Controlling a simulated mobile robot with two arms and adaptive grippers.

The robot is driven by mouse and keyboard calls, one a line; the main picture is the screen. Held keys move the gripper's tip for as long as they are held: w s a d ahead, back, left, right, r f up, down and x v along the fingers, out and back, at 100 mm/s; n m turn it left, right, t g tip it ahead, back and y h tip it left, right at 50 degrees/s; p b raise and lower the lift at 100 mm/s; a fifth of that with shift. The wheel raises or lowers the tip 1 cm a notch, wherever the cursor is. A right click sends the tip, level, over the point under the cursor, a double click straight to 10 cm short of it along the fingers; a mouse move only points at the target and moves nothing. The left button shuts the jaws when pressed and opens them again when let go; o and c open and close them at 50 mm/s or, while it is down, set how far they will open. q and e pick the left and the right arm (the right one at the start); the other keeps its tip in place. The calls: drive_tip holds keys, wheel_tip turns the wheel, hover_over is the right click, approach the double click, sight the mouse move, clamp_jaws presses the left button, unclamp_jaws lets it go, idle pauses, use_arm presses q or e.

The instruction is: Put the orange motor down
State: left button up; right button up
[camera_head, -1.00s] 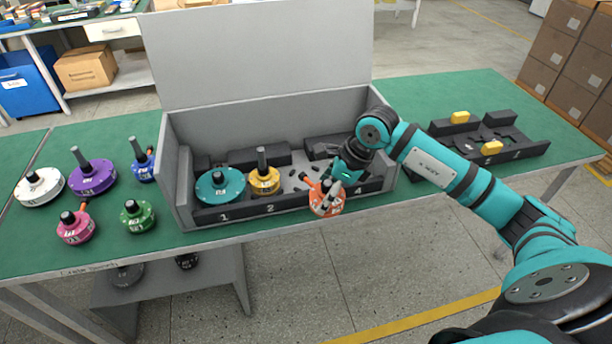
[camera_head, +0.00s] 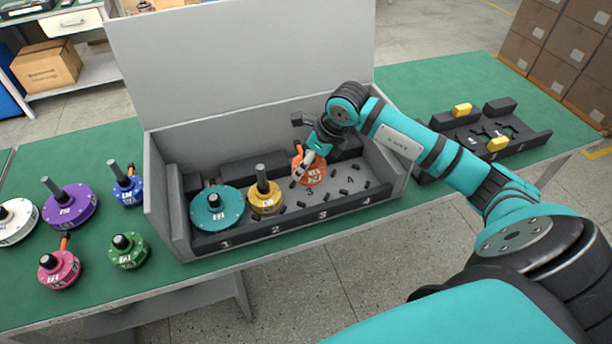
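The orange motor (camera_head: 311,172) is inside the grey box (camera_head: 160,225), towards the back, around slot 3. My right gripper (camera_head: 306,164) is at the orange motor, with its fingers at the motor's left upper side. The motor looks slightly tilted; whether it touches the box floor I cannot tell. The fingers seem closed around part of the motor, but the far finger is hidden. My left gripper is not in view.
In the box, a teal motor (camera_head: 217,209) stands at slot 1 and a yellow motor (camera_head: 265,199) at slot 2. Small black pegs lie near slots 3 and 4. Purple (camera_head: 72,208), blue (camera_head: 127,189), white, pink and green motors stand left on the green table.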

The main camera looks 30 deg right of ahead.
drive_tip(key=shift+s+f, duration=0.2)
drive_tip(key=shift+f, duration=0.95)
drive_tip(key=shift+w+f, duration=0.15)
drive_tip(key=shift+f, duration=0.2)
wheel_tip(320, 180, down, 3)
drive_tip(key=shift+r+p, duration=0.1)
drive_tip(key=shift+p, duration=0.45)
drive_tip(key=o, duration=1.4)
drive_tip(key=shift+f, duration=0.2)
drive_tip(key=shift+o, duration=1.3)
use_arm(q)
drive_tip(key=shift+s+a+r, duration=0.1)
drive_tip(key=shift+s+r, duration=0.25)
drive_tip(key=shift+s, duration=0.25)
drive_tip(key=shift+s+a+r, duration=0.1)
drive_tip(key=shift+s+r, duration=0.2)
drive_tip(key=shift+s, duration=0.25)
use_arm(e)
drive_tip(key=shift+r, duration=0.15)
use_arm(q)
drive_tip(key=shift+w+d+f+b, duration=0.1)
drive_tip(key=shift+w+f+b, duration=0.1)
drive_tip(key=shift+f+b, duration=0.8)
use_arm(e)
drive_tip(key=v, duration=1.2)
